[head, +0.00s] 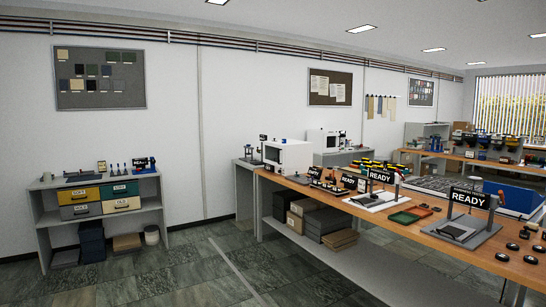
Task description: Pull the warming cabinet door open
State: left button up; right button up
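A white box-shaped cabinet (294,157) with a dark front panel stands at the far left end of the long wooden bench (345,208). It looks like the warming cabinet, and its door appears shut. A second, similar white cabinet (317,138) with a dark front stands further back on a grey table. Both are small and distant, so handle details cannot be made out. Neither of my grippers is in the head view.
Presses with READY signs (470,199) and small dark round pieces stand along the bench. A grey shelf unit (44,213) with coloured drawers stands against the wall at left. The tiled floor (190,270) between shelf and bench is clear.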

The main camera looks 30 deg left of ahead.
aim_at(281, 165)
jog(key=i+j+u, duration=0.55)
jog(key=i, duration=0.15)
jog(key=i+j+u, duration=0.3)
jog(key=i, duration=0.5)
jog(key=i+u, duration=0.3)
jog(key=i, duration=3.1)
jog(key=i+z, duration=0.25)
jog(key=i, duration=0.2)
jog(key=i+j+z, duration=0.2)
jog(key=i, duration=0.25)
jog(key=i+j+z, duration=0.25)
jog(key=i, duration=0.2)
jog(key=i+j+z, duration=0.2)
jog(key=i+j, duration=0.15)
jog(key=i, duration=0.1)
